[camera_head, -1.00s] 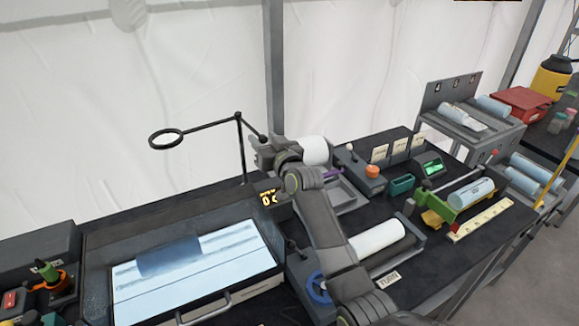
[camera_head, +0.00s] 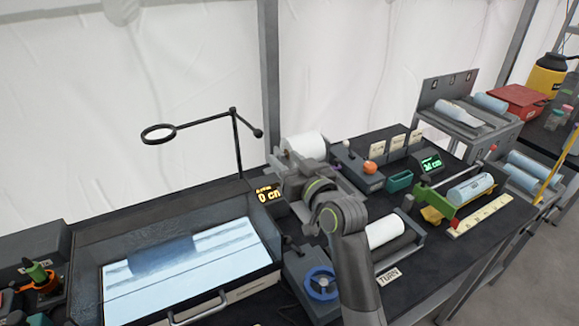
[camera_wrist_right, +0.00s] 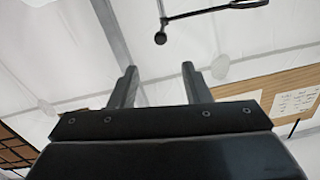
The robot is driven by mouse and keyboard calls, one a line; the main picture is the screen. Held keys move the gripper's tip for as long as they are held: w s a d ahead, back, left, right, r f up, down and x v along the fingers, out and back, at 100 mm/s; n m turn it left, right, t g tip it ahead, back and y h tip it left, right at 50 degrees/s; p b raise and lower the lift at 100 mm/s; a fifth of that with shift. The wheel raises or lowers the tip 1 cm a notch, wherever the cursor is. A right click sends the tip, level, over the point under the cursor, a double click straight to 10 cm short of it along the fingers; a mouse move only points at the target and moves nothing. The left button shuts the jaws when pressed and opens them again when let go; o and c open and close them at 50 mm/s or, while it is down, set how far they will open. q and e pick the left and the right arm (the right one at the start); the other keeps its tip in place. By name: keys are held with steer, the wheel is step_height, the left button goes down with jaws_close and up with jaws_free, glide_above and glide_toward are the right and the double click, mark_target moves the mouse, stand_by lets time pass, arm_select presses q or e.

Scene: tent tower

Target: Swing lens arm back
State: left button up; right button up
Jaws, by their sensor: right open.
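The lens arm (camera_head: 195,122) is a thin black bar on an upright post behind the lit tray. Its ring lens (camera_head: 158,134) reaches out to the left and a small black ball knob (camera_head: 258,133) is at its right end. My right gripper (camera_head: 277,163) is below and to the right of the knob, apart from it. In the right wrist view my gripper (camera_wrist_right: 159,72) is open and empty, with the ball knob (camera_wrist_right: 160,38) beyond the fingertips and the bar (camera_wrist_right: 205,11) at the top. My left gripper is not in view.
The lit tray (camera_head: 107,300) lies below the lens. A white roll (camera_head: 306,147) stands close behind my right gripper. A blue handwheel (camera_head: 321,283), another white roll (camera_head: 385,231) and a green-framed device (camera_head: 432,204) are on the bench to the right. White tent wall is behind.

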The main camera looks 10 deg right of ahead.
steer(key=shift+s+d, duration=0.15)
steer(key=shift+s, duration=0.25)
steer(key=shift+w+f, duration=0.1)
steer(key=shift+w, duration=0.05)
steer(key=c, duration=0.5)
steer(key=shift+w+d+f+m+y+b, duration=0.2)
steer(key=shift+m+y+b, duration=0.15)
steer(key=shift+b, duration=0.25)
steer(key=shift+c, duration=0.9)
steer(key=w+m+b, duration=0.1)
steer(key=d+m+y+b, duration=0.1)
steer(key=w+d+m+g+b, duration=0.1)
steer(key=m, duration=0.1)
steer(key=shift+w+d+f+y, duration=0.25)
steer(key=shift+w, duration=0.1)
jaws_close()
steer(key=shift+w+d+r+m+g+y+b, duration=0.7)
steer(key=shift+w+d+r+m+b, duration=1.2)
steer(key=shift+m, duration=1.65)
steer(key=w+a+f+p, duration=0.2)
steer(key=w+a, duration=0.3)
steer(key=a, duration=0.3)
steer(key=shift+w+p, duration=0.35)
steer(key=shift+p, duration=0.5)
